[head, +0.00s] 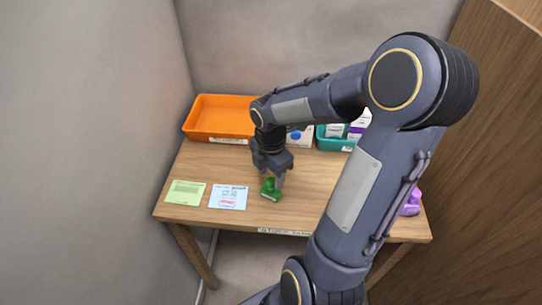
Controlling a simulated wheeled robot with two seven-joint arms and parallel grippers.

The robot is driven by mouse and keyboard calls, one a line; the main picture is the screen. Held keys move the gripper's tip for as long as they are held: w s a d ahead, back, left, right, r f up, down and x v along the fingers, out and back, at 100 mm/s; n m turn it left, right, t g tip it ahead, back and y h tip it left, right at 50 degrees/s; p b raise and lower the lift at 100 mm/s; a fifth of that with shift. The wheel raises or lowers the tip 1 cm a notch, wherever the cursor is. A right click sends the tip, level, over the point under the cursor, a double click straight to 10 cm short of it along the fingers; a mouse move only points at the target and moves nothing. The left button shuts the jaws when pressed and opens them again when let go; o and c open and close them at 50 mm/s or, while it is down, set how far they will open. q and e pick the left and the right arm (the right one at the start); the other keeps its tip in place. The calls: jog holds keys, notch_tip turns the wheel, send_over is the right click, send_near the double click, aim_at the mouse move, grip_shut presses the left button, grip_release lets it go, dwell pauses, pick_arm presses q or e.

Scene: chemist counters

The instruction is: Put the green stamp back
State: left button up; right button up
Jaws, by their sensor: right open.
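The green stamp (270,188) sits on the wooden table (210,165), right of the blue-white card. My right gripper (272,178) is directly above the stamp, pointing down, with its open fingers around or just over the stamp's top. I cannot tell whether the fingers touch it. A purple object (411,204), perhaps another stamp, shows at the table's right side, partly hidden behind my right arm. My left gripper is not in view.
A green card (185,192) and a blue-white card (228,197) lie at the front left. An orange tray (220,115) stands at the back left. A teal bin (335,142) with boxes is at the back, partly hidden by my arm. Walls close in the left and back.

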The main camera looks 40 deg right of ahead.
aim_at(271, 180)
notch_tip(271, 180, up, 8)
jog(key=s+a+r+m+t+y, duration=0.1)
jog(key=s+a+m+t+y, duration=0.1)
jog(key=s+a+m, duration=0.3)
jog(key=s+a+r+m+t+y, duration=0.1)
jog(key=s+a+m+t, duration=0.2)
jog(key=a+m, duration=0.6)
jog(key=s+m, duration=0.2)
jog(key=m, duration=0.2)
jog(key=shift+a+m+t+y, duration=0.25)
jog(key=shift+m+t+y, duration=0.05)
jog(key=shift+m+y, duration=0.1)
